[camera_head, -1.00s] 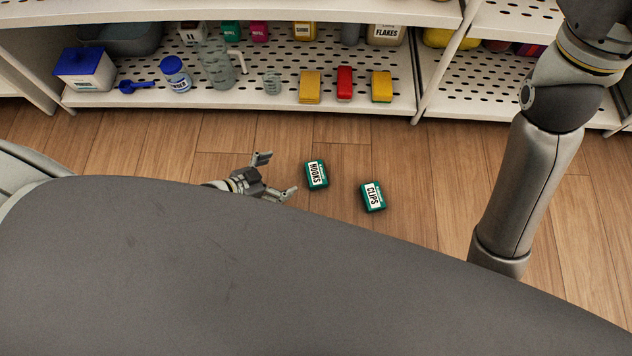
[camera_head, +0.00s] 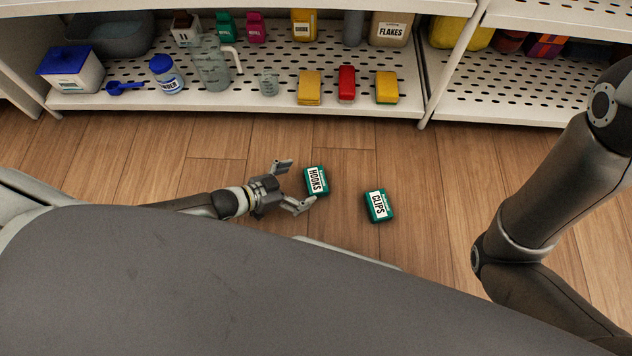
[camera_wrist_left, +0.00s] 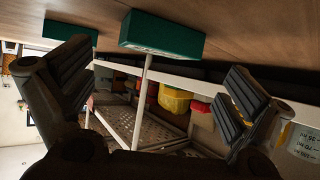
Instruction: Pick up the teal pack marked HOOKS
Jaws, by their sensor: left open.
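The teal pack marked HOOKS (camera_head: 317,181) lies on the wood floor, its white label facing up. My left gripper (camera_head: 295,184) is open and empty just left of it, fingers pointing toward it. The lower fingertip is close to the pack's lower left corner; I cannot tell whether they touch. In the left wrist view the nearer teal pack (camera_wrist_left: 160,35), likely the HOOKS one, shows at the top, ahead of the open fingers. My right gripper is out of view; only my right arm shows.
A similar teal pack marked CLIPS (camera_head: 380,206) lies to the right of the HOOKS pack, with a gap of floor between. A white perforated shelf unit (camera_head: 230,101) stands behind, holding jars, sponges and a jug. The floor in front of it is otherwise clear.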

